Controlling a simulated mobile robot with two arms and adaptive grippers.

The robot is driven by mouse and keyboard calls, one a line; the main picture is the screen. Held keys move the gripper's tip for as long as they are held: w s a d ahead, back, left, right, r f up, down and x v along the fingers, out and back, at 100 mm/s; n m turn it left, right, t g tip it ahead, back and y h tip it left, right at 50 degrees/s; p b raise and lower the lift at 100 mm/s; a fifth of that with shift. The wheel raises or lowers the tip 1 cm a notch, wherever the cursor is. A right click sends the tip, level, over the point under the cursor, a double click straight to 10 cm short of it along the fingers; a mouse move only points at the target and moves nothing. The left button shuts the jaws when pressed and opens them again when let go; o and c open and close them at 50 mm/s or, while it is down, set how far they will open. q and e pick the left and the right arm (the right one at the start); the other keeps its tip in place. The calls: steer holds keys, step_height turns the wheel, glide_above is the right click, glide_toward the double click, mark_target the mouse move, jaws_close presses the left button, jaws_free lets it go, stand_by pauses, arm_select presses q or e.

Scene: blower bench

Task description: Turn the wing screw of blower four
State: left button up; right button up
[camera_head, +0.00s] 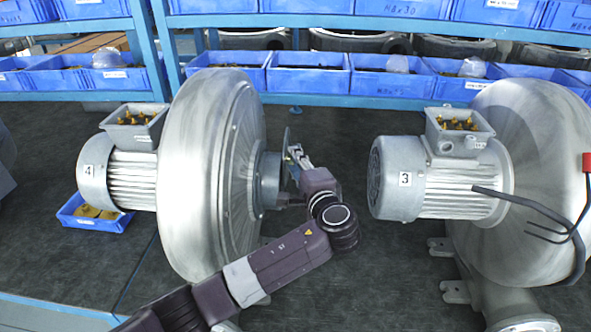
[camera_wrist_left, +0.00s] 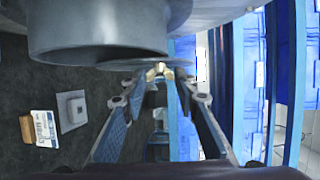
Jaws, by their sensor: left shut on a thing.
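Blower four (camera_head: 215,165) stands at the left of the head view, a large silver round housing with a grey motor (camera_head: 130,180) labelled 4. Its short round outlet (camera_head: 268,180) faces right, and a thin plate (camera_head: 287,143) stands at its end. My left gripper (camera_head: 294,152) is at this plate and hides part of it. In the left wrist view, my left gripper (camera_wrist_left: 158,76) is shut on a small brass-coloured piece, the wing screw (camera_wrist_left: 158,68), at the plate just beyond the wide grey pipe mouth (camera_wrist_left: 100,50). The fingers hide most of the screw.
A blue tray (camera_head: 95,212) with yellow pieces lies by blower four's motor. Blue shelves with bins (camera_head: 320,80) line the back. Dark surface is free between the blowers.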

arm_select(q)
steer(key=shift+f, duration=0.1)
stand_by(0.4)
steer(key=o, duration=1.1)
steer(key=shift+o, duration=0.2)
steer(key=v, duration=1.2)
steer(key=shift+f, duration=0.1)
